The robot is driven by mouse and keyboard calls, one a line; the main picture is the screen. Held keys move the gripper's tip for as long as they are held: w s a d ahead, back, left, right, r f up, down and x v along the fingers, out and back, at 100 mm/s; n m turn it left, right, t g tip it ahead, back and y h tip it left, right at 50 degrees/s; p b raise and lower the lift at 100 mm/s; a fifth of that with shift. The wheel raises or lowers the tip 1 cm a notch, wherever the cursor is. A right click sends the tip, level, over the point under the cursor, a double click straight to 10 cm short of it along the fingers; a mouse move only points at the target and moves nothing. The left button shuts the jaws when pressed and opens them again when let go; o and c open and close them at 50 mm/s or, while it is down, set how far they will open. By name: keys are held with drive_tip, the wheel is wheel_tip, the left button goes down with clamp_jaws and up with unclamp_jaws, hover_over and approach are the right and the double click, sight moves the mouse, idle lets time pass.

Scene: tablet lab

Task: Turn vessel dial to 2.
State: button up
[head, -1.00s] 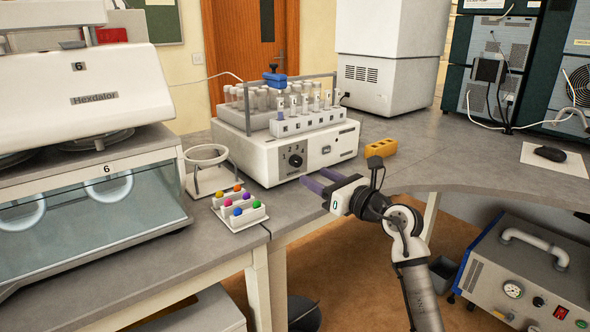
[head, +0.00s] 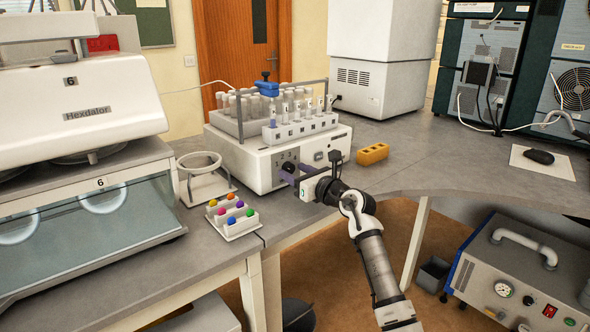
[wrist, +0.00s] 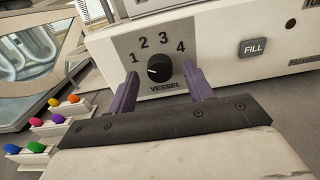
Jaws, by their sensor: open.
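The vessel dial (wrist: 159,68) is a round black knob on a grey plate marked 1 to 4, labelled VESSEL. Its pale mark sits on its left side, seemingly toward the 1. In the head view the dial (head: 289,167) is partly behind my gripper. My gripper (wrist: 160,78) is open, with one purple finger to the left of the dial and one to the right. There are visible gaps between both fingers and the knob in the wrist view. My gripper (head: 290,177) is close in front of the white device (head: 250,160) in the head view.
A FILL button (wrist: 253,47) is right of the dial. A rack of tubes (head: 300,122) stands on the device. A small rack with coloured caps (head: 232,220) and a ring stand (head: 203,178) are to the left. A yellow block (head: 372,154) lies to the right.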

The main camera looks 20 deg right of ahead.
drive_tip(key=shift+w+a, duration=0.15)
drive_tip(key=shift+w, duration=0.2)
drive_tip(key=shift+c, duration=0.4)
drive_tip(key=c, duration=0.9)
